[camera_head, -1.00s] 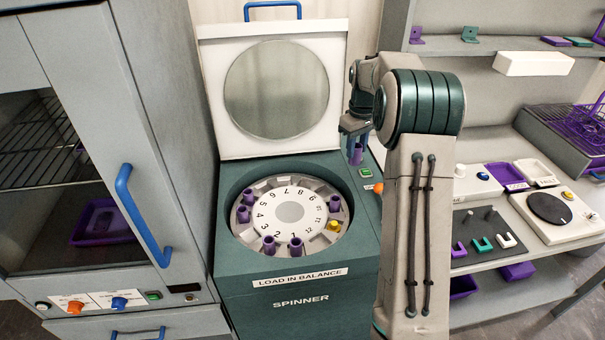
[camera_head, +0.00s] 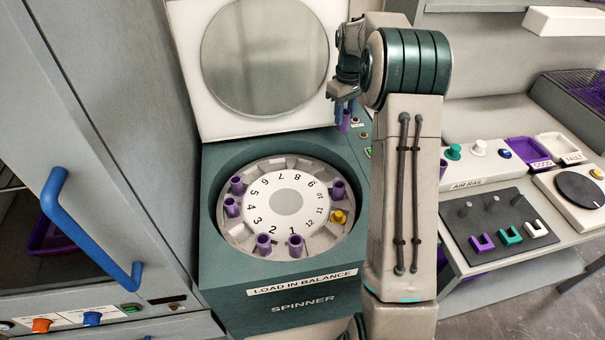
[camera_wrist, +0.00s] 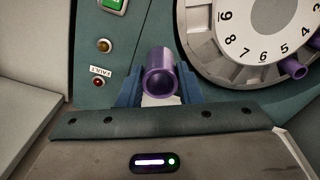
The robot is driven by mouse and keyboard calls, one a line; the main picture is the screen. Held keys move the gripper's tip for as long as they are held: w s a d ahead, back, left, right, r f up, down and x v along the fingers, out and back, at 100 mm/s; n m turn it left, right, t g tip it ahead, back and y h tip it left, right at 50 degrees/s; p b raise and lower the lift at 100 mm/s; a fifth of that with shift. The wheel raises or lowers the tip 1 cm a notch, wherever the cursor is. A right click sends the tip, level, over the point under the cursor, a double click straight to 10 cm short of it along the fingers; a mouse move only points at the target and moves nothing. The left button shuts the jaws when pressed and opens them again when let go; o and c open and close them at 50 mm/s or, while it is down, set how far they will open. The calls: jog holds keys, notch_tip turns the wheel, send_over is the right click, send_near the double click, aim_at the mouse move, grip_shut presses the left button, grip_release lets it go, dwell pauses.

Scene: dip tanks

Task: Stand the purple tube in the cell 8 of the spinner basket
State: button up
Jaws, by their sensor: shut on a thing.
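My gripper (camera_head: 345,106) is shut on the purple tube (camera_head: 343,121) and holds it in the air behind and to the right of the basket. In the wrist view the tube (camera_wrist: 160,78) sits between the two blue fingers, its round open end facing the camera. The spinner basket (camera_head: 238,232) is a pale ring with a numbered white disc, inside the green spinner. Several purple tubes stand in it, near numbers 1, 2, 4, 5 and 10, and a yellow piece (camera_head: 338,217) sits near 11. No tube shows beside number 8 at the back.
The spinner's white lid (camera_head: 187,100) stands open behind the basket. A grey cabinet with a blue handle (camera_head: 92,228) is close on the left. On the right is a bench with an air rail (camera_head: 468,184) and a dark block of hooks (camera_head: 476,221). The space above the basket is clear.

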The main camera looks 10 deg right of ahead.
notch_tip(320, 180, down, 4)
jog(key=shift+a+r+b, duration=0.1)
jog(key=shift+r+b, duration=0.15)
jog(key=shift+b, duration=0.95)
jog(key=shift+w+a+f+p, duration=0.1)
jog(key=shift+a+f+p, duration=0.65)
jog(key=shift+a+f, duration=2.05)
jog(key=shift+a+f+p, duration=0.7)
jog(key=shift+a+f, duration=1.9)
jog(key=shift+a, duration=0.3)
jog(key=o, duration=1)
jog(key=shift+f, duration=0.15)
